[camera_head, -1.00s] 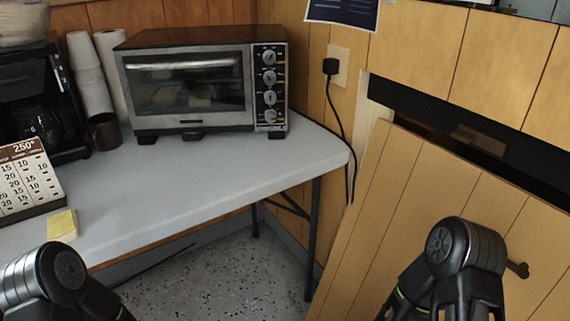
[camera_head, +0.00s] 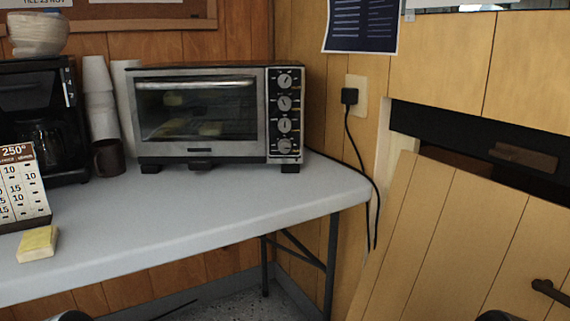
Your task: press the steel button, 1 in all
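I cannot make out a steel button in this view. The toaster oven (camera_head: 203,152) stands on the white table (camera_head: 190,215) against the wood wall, with a steel-framed glass door and a column of round knobs (camera_head: 285,110) on its right side. Only small dark tops of my arms show at the bottom edge, left and right of centre. Neither gripper is in view.
A leaning wood panel (camera_head: 440,240) is at right. The table's middle front is clear.

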